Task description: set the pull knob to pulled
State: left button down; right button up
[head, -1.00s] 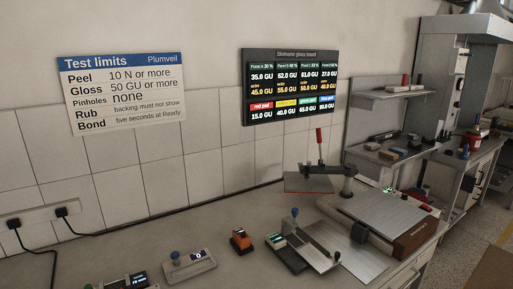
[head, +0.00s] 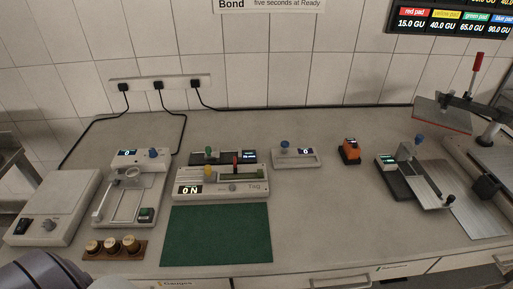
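Several coloured knobs show on the bench devices, and I cannot tell which one is the pull knob or whether any is pulled. A blue knob (head: 284,145) is on a small white box (head: 300,161) with a lit display. A green knob (head: 208,151) and a yellow knob (head: 209,170) are by the tester marked Tag (head: 262,189). Another blue knob (head: 153,153) is on the white device at left, and one more (head: 419,139) is on the device at right. Neither gripper is in view; part of my own arm shows at the lower left.
A green mat (head: 217,236) lies at the front middle. A wooden block with brass weights (head: 111,250) is left of it. A white box (head: 54,213) is at far left. An orange device (head: 349,151) stands right of centre. Bench to the mat's right is clear.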

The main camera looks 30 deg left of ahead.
aim_at(209, 175)
jog(key=u, duration=1.25)
